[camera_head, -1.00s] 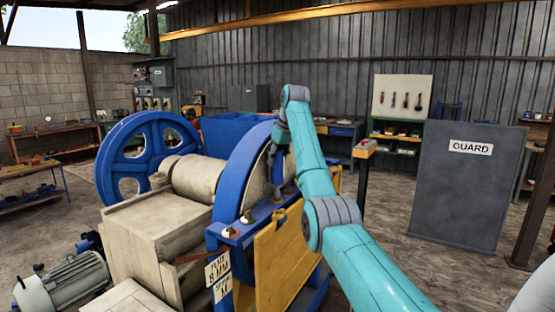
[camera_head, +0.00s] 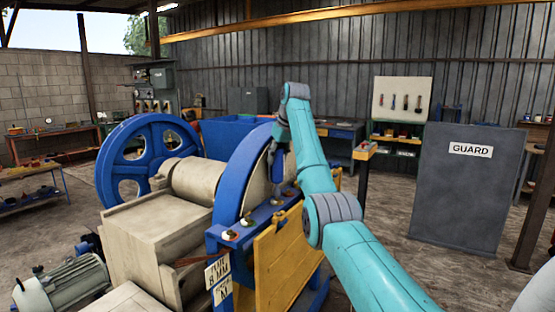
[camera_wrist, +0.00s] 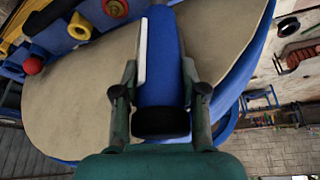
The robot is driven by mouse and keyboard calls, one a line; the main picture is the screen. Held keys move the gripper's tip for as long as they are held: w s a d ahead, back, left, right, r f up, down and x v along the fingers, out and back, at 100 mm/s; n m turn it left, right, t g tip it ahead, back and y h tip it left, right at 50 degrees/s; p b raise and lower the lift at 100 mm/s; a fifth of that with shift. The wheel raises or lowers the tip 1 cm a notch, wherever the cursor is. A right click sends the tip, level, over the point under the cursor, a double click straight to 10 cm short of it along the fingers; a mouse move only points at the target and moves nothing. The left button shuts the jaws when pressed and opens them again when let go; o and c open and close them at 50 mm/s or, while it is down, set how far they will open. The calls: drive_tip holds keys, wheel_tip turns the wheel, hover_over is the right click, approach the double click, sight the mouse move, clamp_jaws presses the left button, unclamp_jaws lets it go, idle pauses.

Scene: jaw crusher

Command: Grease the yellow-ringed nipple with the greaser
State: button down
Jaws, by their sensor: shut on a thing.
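My gripper (camera_wrist: 160,105) is shut on the blue greaser (camera_wrist: 162,60), whose black round end (camera_wrist: 160,123) faces the wrist camera. The greaser's far tip is out of that view. A yellow-ringed fitting (camera_wrist: 80,26) sits on a blue surface at the upper left of the wrist view, apart from the greaser. In the head view, small fittings (camera_head: 230,235) line the crusher's blue beam (camera_head: 243,233). Their ring colours are hard to tell there, and my arm partly hides the gripper.
The blue flywheel (camera_head: 247,180) and pale drum (camera_head: 196,178) stand close beside my gripper. A yellow panel (camera_head: 280,258) hangs below the beam. A grey guard panel (camera_head: 460,190) stands at the right, with bare floor in front of it.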

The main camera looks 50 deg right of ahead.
drive_tip(key=shift+f, duration=0.8)
idle(0.8)
drive_tip(key=shift+r, duration=0.85)
drive_tip(key=shift+f, duration=0.7)
idle(1.1)
drive_tip(key=shift+r, duration=0.7)
